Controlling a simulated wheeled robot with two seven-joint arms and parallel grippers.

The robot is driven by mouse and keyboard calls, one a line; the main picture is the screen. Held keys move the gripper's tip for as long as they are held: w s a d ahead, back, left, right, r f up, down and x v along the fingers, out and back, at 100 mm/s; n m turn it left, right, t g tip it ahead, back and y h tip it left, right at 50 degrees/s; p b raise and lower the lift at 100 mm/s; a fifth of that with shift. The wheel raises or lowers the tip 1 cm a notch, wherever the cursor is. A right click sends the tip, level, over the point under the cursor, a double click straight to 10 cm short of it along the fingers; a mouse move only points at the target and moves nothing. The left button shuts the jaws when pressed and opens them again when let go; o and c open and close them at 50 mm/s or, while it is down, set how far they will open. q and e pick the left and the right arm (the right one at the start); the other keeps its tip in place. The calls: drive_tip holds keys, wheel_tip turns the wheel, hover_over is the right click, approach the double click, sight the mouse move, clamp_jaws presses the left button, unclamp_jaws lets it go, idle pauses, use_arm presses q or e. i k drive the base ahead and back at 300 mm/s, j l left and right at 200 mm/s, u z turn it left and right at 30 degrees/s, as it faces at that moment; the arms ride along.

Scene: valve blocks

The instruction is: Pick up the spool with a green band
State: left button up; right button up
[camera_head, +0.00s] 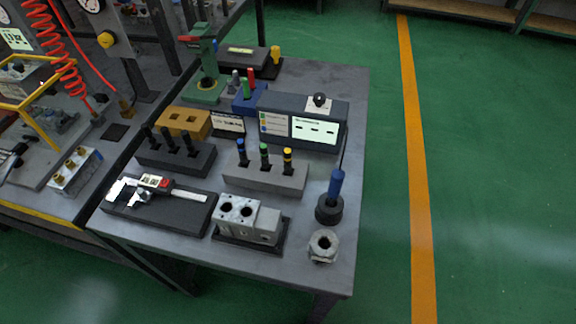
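The spool with a green band (265,156) stands upright as the middle one of three dark spools in a grey holder block (262,183) on the table. A spool with a blue band (242,152) stands to its left and a spool with a yellow band (287,161) to its right. The lower part of each spool is hidden in the block. Neither of my grippers shows in the head view.
Behind the holder stands a grey box with a white display (315,131). In front is a metal valve block (248,220); a blue-handled tool (333,195) and metal nut (323,246) are at right. A caliper tray (190,222) and dark-pin block (176,158) are at left.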

sight(264, 152)
drive_tip(key=j+z, duration=0.3)
drive_tip(key=j, duration=0.5)
drive_tip(key=k+j+z, duration=0.1)
drive_tip(key=j+z, duration=0.2)
drive_tip(key=j, duration=0.5)
